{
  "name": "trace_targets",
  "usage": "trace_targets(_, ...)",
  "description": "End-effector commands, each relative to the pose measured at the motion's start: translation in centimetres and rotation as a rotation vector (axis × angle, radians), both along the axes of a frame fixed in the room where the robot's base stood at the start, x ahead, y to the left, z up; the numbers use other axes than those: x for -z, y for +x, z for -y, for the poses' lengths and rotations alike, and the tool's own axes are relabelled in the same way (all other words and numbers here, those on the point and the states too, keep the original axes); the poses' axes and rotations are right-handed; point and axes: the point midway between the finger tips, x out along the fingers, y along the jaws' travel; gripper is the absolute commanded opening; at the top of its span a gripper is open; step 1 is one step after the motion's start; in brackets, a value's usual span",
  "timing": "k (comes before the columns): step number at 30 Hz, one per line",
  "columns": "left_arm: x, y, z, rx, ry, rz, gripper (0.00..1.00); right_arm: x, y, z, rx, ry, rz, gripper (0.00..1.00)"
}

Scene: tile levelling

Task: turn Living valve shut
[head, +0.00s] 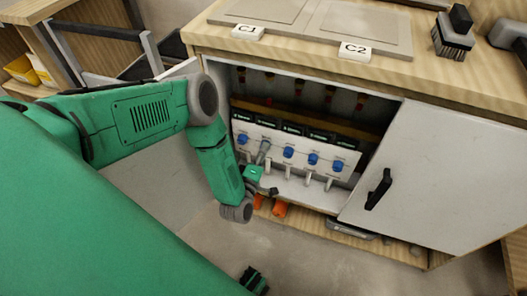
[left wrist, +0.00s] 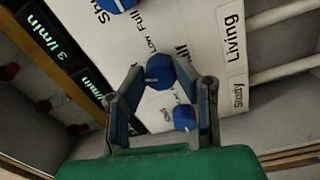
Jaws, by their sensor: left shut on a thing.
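A white panel (head: 300,172) with a row of blue valve knobs stands inside the open cabinet. My left gripper (head: 264,150) reaches in from the left to the second knob from the left and mostly hides it. In the left wrist view my left gripper (left wrist: 163,82) is shut on a blue knob with a white pointer mark, the Living valve (left wrist: 159,72). The knob lines up with the printed Living label (left wrist: 232,38). The neighbouring knob by the Study label (left wrist: 185,117) is just beyond the fingers.
Other blue knobs (head: 313,159) sit close by on the right. Dark flow displays (head: 291,129) run above them and pale pipes below. The cabinet door (head: 435,175) hangs open at the right. A brush (head: 453,35) lies on the counter. Orange objects (head: 280,208) are below the panel.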

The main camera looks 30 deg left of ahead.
Motion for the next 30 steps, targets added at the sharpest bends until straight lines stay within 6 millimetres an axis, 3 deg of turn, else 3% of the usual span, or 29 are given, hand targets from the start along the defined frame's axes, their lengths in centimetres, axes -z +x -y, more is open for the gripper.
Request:
trace_targets(11,0.5,-0.4,0.1,0.004,-0.004,-0.016,0.0,0.0,0.0,0.0,0.0,0.0,0.0,0.4)
trace_targets(12,0.5,-0.4,0.1,0.004,-0.004,-0.016,0.41,0.0,0.0,0.0,0.0,0.0,0.0,0.4)
trace_targets(13,0.5,-0.4,0.1,0.004,-0.004,-0.016,0.47,0.0,0.0,0.0,0.0,0.0,0.0,0.4)
trace_targets(23,0.2,-0.4,0.1,0.002,-0.003,-0.006,0.47,0.0,-0.1,0.0,0.0,0.0,0.002,0.4)
trace_targets(30,0.5,-3.5,0.8,0.003,-0.004,-0.01,0.47,0.0,-0.2,0.0,0.0,0.0,0.002,0.4)
